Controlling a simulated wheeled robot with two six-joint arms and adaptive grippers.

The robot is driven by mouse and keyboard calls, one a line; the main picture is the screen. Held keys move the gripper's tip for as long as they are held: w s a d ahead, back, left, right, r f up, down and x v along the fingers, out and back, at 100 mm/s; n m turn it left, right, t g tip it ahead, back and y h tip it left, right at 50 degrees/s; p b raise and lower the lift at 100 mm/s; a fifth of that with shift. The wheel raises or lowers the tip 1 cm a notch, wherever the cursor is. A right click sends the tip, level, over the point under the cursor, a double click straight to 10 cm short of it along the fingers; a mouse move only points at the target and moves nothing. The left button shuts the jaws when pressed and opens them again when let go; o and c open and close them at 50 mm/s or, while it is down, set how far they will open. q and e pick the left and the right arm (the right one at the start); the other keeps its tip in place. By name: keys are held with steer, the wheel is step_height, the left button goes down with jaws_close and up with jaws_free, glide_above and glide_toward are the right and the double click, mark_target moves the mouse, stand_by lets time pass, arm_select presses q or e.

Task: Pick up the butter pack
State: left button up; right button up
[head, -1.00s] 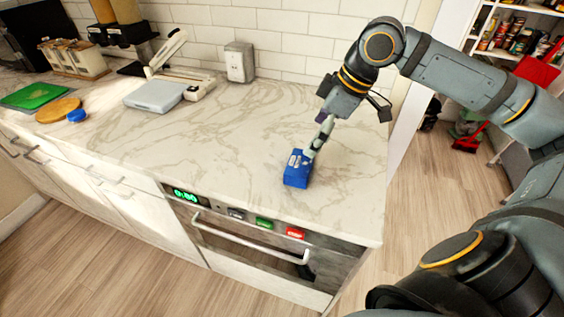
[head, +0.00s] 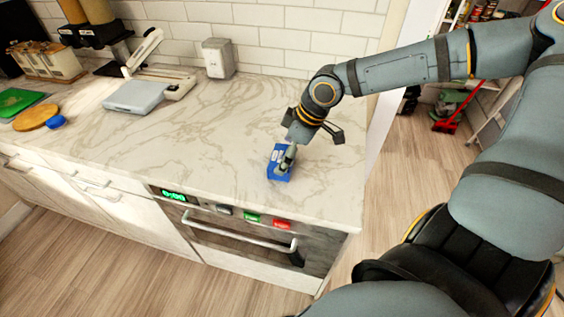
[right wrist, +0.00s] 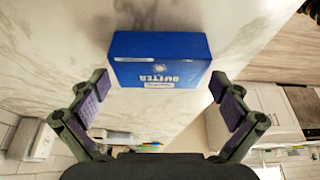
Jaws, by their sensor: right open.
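The butter pack is a blue box (head: 277,169) on the marble counter, above the oven front in the head view. In the right wrist view the blue butter pack (right wrist: 160,62) shows its printed face, upside down, just beyond the fingertips. My right gripper (head: 288,160) is over and beside the pack and hides part of it in the head view. In the right wrist view my right gripper (right wrist: 162,92) is open, with one finger on either side and the pack ahead of the gap. My left gripper is not in view.
The marble counter (head: 220,135) is clear around the pack. The oven (head: 240,235) with a handle and coloured buttons is below the front edge. A grey scale-like device (head: 145,95), a wooden board (head: 36,117) and a blue lid (head: 56,121) lie at the left.

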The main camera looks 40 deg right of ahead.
steer(key=shift+x, duration=0.9)
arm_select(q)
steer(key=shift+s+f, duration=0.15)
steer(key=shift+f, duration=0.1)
arm_select(e)
steer(key=shift+r, duration=0.1)
steer(key=c, duration=1)
